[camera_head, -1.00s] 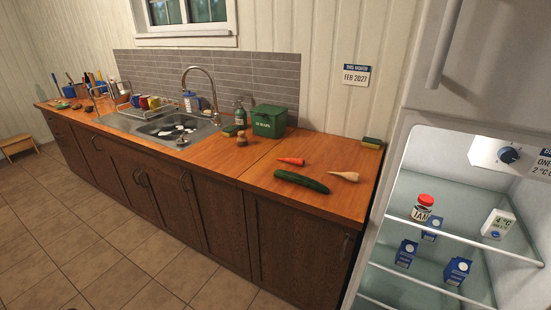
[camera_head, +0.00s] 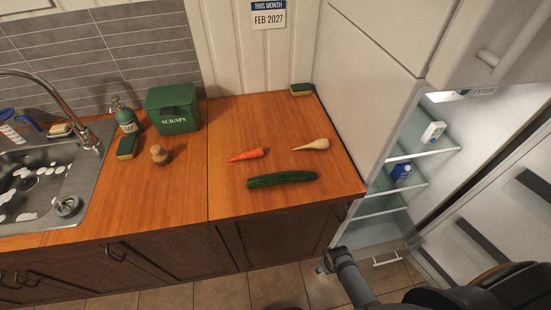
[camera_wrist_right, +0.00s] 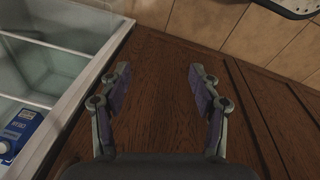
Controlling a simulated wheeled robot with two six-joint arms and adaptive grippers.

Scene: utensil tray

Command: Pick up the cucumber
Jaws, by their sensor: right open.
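The dark green cucumber (camera_head: 282,180) lies on the wooden counter (camera_head: 180,192) near its front edge, on the right part. My right gripper (camera_wrist_right: 158,80) is open and empty in the right wrist view, with brown cabinet fronts before it. The cucumber does not show in that view. In the head view my right arm comes in at the bottom, in front of the counter and apart from the cucumber. My left gripper is not in view.
An orange carrot (camera_head: 249,155) and a pale parsnip (camera_head: 312,144) lie just behind the cucumber. A green scraps bin (camera_head: 174,123), a soap bottle (camera_head: 126,117) and a sponge (camera_head: 127,147) stand further left, beside the sink. The open fridge (camera_head: 385,205) is to the right.

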